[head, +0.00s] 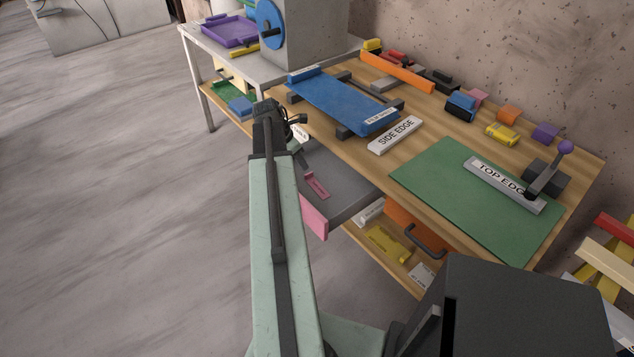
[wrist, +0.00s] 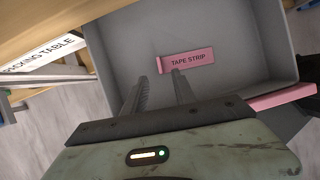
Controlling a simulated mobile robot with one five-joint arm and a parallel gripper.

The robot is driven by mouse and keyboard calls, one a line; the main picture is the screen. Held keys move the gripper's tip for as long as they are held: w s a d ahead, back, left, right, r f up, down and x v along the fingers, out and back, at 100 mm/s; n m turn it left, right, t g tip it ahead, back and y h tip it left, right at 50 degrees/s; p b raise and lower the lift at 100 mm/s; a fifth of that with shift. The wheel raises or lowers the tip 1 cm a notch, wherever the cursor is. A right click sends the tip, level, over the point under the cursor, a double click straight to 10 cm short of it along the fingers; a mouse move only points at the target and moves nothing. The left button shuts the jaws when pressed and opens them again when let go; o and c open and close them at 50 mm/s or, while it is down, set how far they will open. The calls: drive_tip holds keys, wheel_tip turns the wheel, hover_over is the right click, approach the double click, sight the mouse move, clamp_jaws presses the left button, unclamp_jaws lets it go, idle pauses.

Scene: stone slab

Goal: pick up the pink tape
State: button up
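The pink tape (wrist: 187,61) is a flat pink strip marked "TAPE STRIP", with a raised left end. It lies on the floor of an open grey drawer (wrist: 232,25). In the head view the tape (head: 318,187) lies in the drawer (head: 345,204) under the table's front edge. My gripper (wrist: 160,77) is open, its two dark fingers apart with nothing between them. In the wrist view the fingertips are just in front of the tape's left part; I cannot tell their height above it. In the head view the gripper (head: 297,131) is partly hidden by my arm.
The drawer's pink front (head: 314,215) and grey walls surround the tape. The wooden table (head: 345,160) overhangs the drawer's back, with a "SIDE EDGE" bar (head: 395,135) and a green mat (head: 440,180) on top. A "PICKING TABLE" label (wrist: 42,52) is left of the drawer.

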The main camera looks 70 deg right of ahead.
sight(309, 173)
drive_tip(key=b+x, duration=0.6)
drive_tip(key=x, duration=0.1)
drive_tip(key=shift+s+d+f+b, duration=0.1)
drive_tip(key=shift+d+f+b, duration=0.05)
drive_tip(key=shift+f+b, duration=0.2)
drive_tip(key=shift+r, duration=0.15)
clamp_jaws()
